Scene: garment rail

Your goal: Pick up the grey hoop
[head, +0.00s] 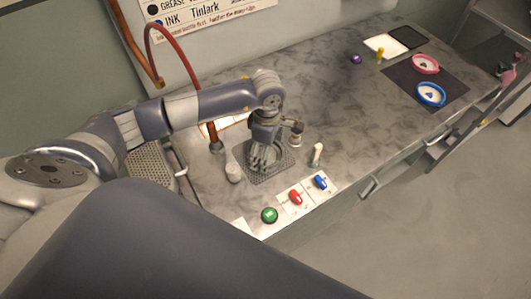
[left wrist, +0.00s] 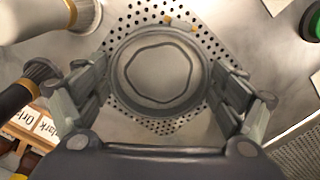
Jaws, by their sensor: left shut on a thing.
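In the head view my left gripper (head: 263,160) points down over the same perforated plate (head: 284,168), and the hoop is mostly hidden by the fingers there. Whether the hoop touches the plate I cannot tell. My right gripper is not in view.
Near the plate are a green button (head: 269,215), a red switch (head: 295,197), a blue switch (head: 320,182), a white-topped post (head: 317,153) and brushes (left wrist: 40,70). The middle counter is clear.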

